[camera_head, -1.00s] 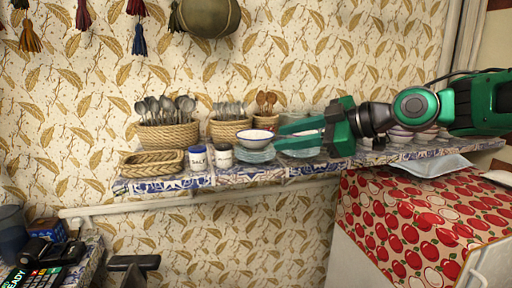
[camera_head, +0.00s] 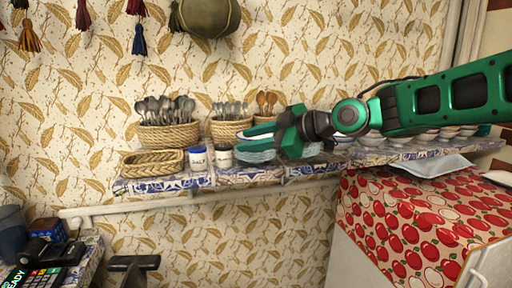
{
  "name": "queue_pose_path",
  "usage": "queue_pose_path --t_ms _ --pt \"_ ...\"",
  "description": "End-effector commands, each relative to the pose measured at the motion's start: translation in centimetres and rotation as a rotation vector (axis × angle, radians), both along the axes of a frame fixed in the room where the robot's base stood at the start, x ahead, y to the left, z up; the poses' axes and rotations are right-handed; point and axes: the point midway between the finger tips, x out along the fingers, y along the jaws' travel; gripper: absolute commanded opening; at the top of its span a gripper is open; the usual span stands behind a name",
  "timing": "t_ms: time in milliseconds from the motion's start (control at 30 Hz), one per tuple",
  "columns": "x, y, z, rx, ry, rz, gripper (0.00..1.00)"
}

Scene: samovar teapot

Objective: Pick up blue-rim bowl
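The blue-rim bowl (camera_head: 246,138) sits on a stack of pale blue plates (camera_head: 256,156) on the tiled shelf, right of two small jars. Most of the bowl is now hidden behind my gripper (camera_head: 262,134). The green fingers point left and stand apart, with the fingertips at the bowl. I cannot tell whether they touch it or straddle its rim.
A woven tray (camera_head: 152,162) and spoon baskets (camera_head: 168,136) fill the shelf's left part. More bowls (camera_head: 425,136) line the right end. The patterned wall is close behind.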

Motion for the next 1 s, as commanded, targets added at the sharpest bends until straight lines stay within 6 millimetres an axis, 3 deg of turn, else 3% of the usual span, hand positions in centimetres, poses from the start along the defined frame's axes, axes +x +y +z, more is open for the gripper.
queue_pose_path --t_ms 233,367,767,1000 --pt "0.1 0.1 -0.1 0.0 0.001 -0.002 0.3" --pt "0.1 0.1 -0.1 0.0 0.001 -0.002 0.01" --pt "0.1 0.1 0.1 0.0 0.0 -0.001 0.0" --pt "0.1 0.1 2.1 0.0 -0.004 -0.001 0.0"
